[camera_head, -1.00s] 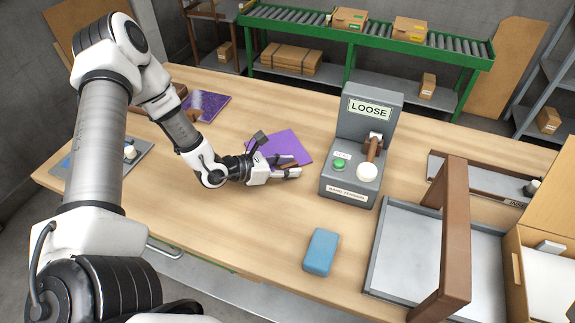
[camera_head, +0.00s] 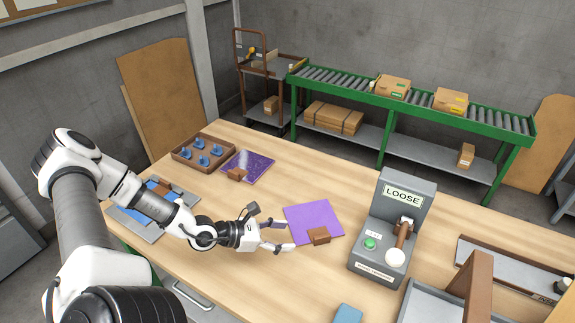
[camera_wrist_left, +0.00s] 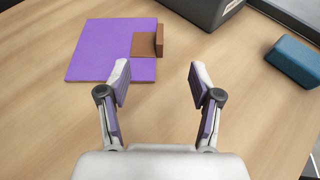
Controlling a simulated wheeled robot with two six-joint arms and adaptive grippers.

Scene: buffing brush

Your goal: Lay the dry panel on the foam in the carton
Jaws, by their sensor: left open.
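A plain purple panel (camera_head: 308,217) lies flat on the table with a brown block (camera_head: 318,236) at its near edge. A second, speckled purple panel (camera_head: 252,163) lies farther left and back, also with a brown block (camera_head: 236,174). My left gripper (camera_head: 282,237) is open and empty beside the plain panel's near left edge. In the left wrist view the open fingers (camera_wrist_left: 160,75) point toward the plain panel (camera_wrist_left: 105,45) and its brown block (camera_wrist_left: 158,42), with bare table between them. The carton and its foam are out of view now. My right gripper does not show.
A grey box with a LOOSE sign (camera_head: 402,193), a green button and a lever stands right of the plain panel. A blue block (camera_head: 347,314) lies at the front. A brown tray (camera_head: 188,143) of blue pieces stands back left. A brown frame (camera_head: 478,285) rises at right.

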